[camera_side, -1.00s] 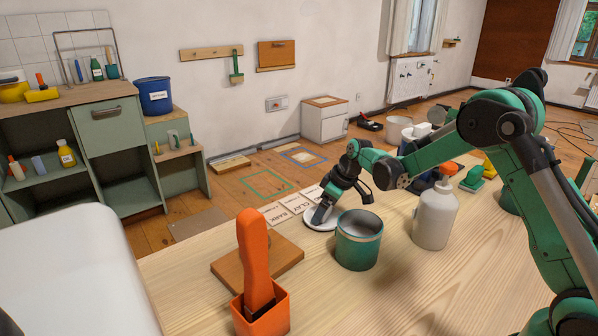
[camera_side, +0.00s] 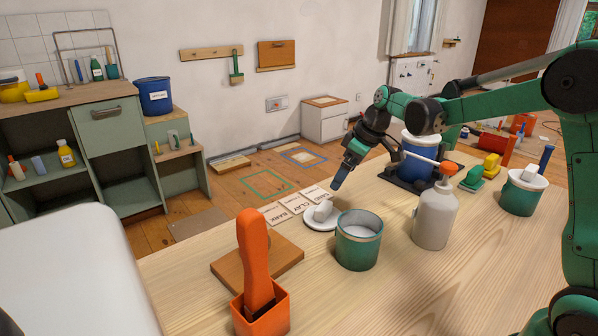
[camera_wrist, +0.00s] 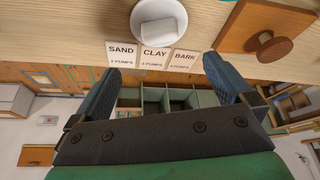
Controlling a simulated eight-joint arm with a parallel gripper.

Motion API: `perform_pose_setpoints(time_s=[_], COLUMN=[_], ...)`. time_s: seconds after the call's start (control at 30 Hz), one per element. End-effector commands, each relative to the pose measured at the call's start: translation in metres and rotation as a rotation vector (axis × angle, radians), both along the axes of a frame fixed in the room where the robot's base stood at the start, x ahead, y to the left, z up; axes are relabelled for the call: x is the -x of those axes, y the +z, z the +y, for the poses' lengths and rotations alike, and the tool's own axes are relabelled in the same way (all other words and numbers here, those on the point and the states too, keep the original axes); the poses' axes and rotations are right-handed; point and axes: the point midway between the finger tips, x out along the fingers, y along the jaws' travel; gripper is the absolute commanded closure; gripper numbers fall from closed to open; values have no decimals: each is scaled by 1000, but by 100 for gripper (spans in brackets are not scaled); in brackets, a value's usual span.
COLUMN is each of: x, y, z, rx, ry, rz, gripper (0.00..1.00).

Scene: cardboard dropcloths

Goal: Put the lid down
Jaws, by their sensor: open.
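The white round lid (camera_side: 317,224) with a blocky white knob lies flat on the wooden table, just left of and behind an open green pot (camera_side: 358,251). In the wrist view the lid (camera_wrist: 143,31) shows whole at the top, with nothing on it. My gripper (camera_side: 340,181) is open and empty, above and behind the lid, clear of its knob. The wrist view shows both blue fingers of my gripper (camera_wrist: 162,70) spread wide with nothing between them.
Cards reading SAND (camera_wrist: 122,54), CLAY (camera_wrist: 154,56) and BARK (camera_wrist: 185,60) lie beside the lid. A blue container (camera_side: 417,165) stands behind.

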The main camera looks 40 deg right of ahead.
Motion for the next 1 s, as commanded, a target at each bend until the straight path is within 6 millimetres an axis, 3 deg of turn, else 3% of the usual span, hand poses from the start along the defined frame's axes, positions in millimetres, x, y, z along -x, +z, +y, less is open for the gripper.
perform_pose_setpoints(time_s=[0.13,0.27,0.47,0.7,1.0], x=[6,19,68,125,146], y=[12,24,42,33,20], z=[1,18,63,98,108], rx=[0,10,20,-12,-46], ry=[-6,-46,-183,-327,-392], rz=[-1,-12,-70,-171,-225], gripper=[0,0,0,0,0])
